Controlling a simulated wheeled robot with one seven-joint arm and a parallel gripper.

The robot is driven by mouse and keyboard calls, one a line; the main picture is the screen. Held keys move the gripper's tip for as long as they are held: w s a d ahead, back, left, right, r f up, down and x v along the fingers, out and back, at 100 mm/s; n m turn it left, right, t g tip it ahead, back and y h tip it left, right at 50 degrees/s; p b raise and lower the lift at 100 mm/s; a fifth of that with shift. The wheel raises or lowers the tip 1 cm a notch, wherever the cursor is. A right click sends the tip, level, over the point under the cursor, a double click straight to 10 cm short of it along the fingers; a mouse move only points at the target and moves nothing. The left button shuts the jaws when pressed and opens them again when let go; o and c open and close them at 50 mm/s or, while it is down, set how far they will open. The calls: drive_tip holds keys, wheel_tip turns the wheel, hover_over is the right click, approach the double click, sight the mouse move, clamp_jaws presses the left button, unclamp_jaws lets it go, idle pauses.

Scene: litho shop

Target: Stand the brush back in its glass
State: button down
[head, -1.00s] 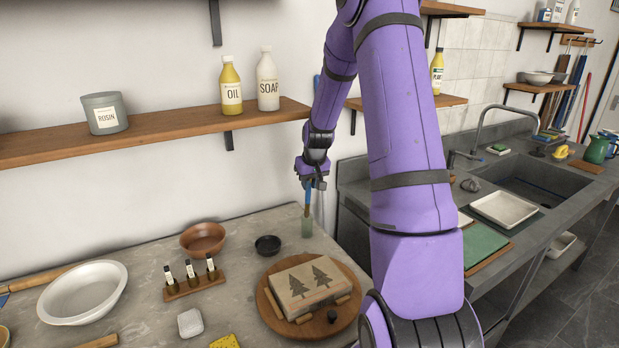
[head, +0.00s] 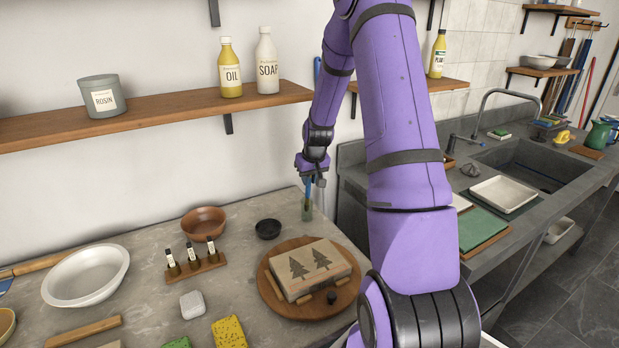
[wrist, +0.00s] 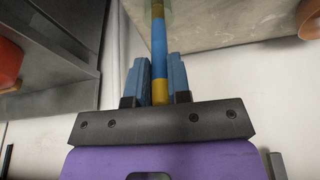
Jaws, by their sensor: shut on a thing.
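My gripper (head: 313,181) is shut on the brush (head: 309,188), low over the back right edge of the worktop. The brush has a blue handle with yellow bands and is close to upright. The clear greenish glass (head: 307,211) stands directly below my gripper, and the brush's lower end shows at or inside its mouth. In the wrist view, the brush (wrist: 159,42) runs between the two blue fingers of my gripper (wrist: 158,72), and the far end passes into a pale greenish patch, likely the glass (wrist: 168,6). I cannot tell whether the brush touches the bottom.
The worktop (head: 140,232) also holds a black bowl (head: 268,229), a brown bowl (head: 203,224), a rack of small bottles (head: 196,267) and a round board (head: 272,298) with a printed block (head: 310,270). A shelf (head: 150,114) is on the wall above. A sink (head: 520,166) is right.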

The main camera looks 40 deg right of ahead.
drive_tip(key=c, duration=1)
unclamp_jaws()
drive_tip(key=v, duration=1)
drive_tip(key=shift+s+r, duration=0.1)
drive_tip(key=shift+r, duration=0.25)
drive_tip(key=shift+s, duration=0.1)
